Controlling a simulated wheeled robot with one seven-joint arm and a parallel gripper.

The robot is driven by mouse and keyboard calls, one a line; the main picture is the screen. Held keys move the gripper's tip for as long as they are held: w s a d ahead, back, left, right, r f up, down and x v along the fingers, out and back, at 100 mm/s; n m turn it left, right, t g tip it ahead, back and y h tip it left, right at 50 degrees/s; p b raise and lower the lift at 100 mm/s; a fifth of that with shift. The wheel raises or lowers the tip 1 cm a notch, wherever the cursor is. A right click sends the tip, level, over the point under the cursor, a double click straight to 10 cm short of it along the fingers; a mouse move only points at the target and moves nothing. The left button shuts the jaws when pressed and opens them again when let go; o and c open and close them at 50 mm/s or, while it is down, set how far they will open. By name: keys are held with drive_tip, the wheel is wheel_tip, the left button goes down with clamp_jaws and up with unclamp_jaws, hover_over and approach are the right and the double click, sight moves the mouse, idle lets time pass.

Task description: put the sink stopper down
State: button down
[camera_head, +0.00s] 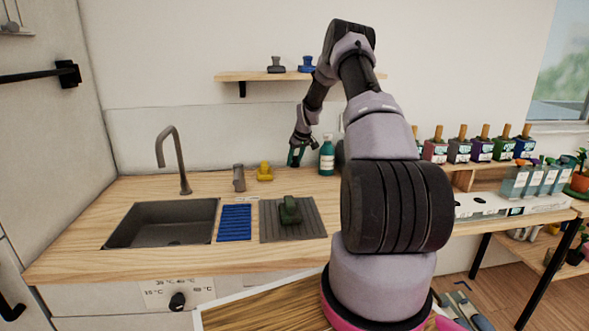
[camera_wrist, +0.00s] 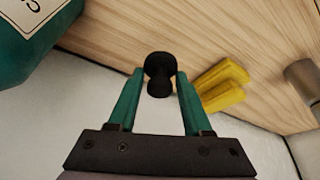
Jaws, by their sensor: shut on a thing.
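The sink stopper (camera_wrist: 160,74) is a small black piece with a round head and a narrower waist. My gripper (camera_wrist: 156,82) is shut on it, with one teal finger on each side. In the head view my gripper (camera_head: 296,160) is at the back of the wooden counter, just left of a teal bottle. The stopper cannot be made out there. I cannot tell whether the stopper touches the counter.
The teal bottle (camera_head: 327,158) is close beside my gripper. A yellow object (camera_head: 265,173) and a grey cylinder (camera_head: 239,178) stand to the left. A sink (camera_head: 160,224), blue mat (camera_head: 234,223) and ribbed mat (camera_head: 309,222) with a dark green object (camera_head: 290,211) are nearer. Counter left of the sink is clear.

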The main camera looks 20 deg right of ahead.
sight(295, 164)
wheel_tip(295, 164, down, 3)
drive_tip(key=shift+f, duration=0.1)
drive_tip(key=shift+w+f, duration=0.15)
drive_tip(key=shift+f, duration=0.15)
drive_tip(key=shift+f, duration=0.15)
drive_tip(key=shift+c, duration=1.7)
unclamp_jaws()
drive_tip(key=v, duration=1.2)
